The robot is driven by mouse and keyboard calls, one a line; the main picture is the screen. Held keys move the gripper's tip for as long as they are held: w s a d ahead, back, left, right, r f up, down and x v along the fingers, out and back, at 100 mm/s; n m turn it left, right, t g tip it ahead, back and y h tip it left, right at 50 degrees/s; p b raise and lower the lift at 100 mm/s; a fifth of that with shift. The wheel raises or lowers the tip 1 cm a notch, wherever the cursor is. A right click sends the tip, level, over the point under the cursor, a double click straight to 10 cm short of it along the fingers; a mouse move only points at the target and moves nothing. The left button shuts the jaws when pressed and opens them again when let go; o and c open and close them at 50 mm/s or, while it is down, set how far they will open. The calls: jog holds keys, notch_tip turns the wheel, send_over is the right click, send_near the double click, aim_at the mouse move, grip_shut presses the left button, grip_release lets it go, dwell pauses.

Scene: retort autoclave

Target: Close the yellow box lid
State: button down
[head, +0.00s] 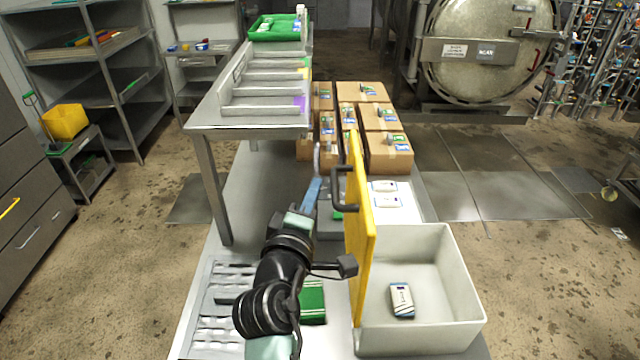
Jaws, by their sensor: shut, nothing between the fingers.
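The yellow lid (360,235) stands upright along the left edge of an open white box (455,255), seen nearly edge-on. A dark handle (337,190) sticks out from the lid's left side. A small white and blue carton (402,300) lies on the box floor. My gripper (316,168) is left of the lid, at the end of my black arm. It looks shut and empty, close to the handle. I cannot tell whether it touches the handle or the lid.
A grey shelf table (215,125) stands at the back left. Cardboard boxes (390,155) stand behind the white box, with small white packs (386,202) between. A green item (313,300) lies beside my arm. Open floor lies to the right.

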jog(key=shift+d+f, duration=0.1)
jog(key=shift+d, duration=0.5)
